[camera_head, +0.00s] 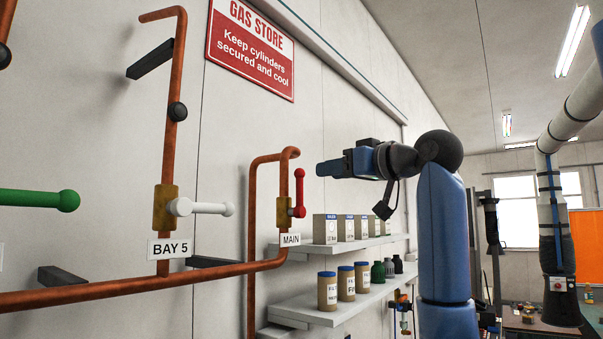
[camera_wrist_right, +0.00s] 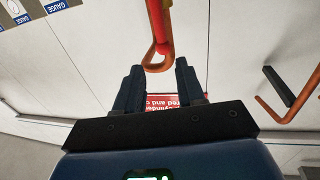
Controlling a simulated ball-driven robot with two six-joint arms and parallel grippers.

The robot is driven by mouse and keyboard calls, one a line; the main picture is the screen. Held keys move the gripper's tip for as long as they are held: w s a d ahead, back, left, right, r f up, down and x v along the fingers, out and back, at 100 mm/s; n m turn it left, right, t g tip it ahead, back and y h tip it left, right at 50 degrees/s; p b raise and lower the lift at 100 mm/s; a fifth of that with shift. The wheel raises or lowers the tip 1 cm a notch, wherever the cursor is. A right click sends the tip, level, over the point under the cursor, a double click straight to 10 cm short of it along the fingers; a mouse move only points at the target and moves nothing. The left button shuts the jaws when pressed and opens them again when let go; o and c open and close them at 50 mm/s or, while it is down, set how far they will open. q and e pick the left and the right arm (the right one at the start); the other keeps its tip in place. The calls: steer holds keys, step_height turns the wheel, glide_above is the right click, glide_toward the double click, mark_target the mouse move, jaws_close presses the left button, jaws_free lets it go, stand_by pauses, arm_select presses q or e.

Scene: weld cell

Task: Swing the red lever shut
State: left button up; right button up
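The red lever (camera_head: 299,192) stands upright on the brass valve (camera_head: 284,212) of the copper pipe labelled MAIN (camera_head: 290,240). My right gripper (camera_head: 322,168) is just right of the lever's upper end, pointing left toward the wall. In the right wrist view its two fingers (camera_wrist_right: 158,76) are apart with nothing held between them. The red lever (camera_wrist_right: 165,38) shows there against the copper pipe bend, ahead of the gap. I cannot tell exactly how far the fingers are from it. My left gripper is not in view.
A white lever (camera_head: 205,208) on the BAY 5 pipe and a green lever (camera_head: 40,199) are to the left. Shelves (camera_head: 345,307) with boxes and jars are below and behind my right arm. A red sign (camera_head: 250,45) hangs above.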

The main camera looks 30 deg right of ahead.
mark_target(303, 175)
steer(key=w+p, duration=0.1)
steer(key=w, duration=0.2)
steer(key=w+a+p, duration=0.1)
steer(key=w, duration=0.2)
steer(key=w+a+p, duration=0.1)
steer(key=w, duration=0.2)
steer(key=shift+a+p, duration=0.15)
steer(key=shift+p, duration=0.25)
steer(key=shift+w, duration=0.25)
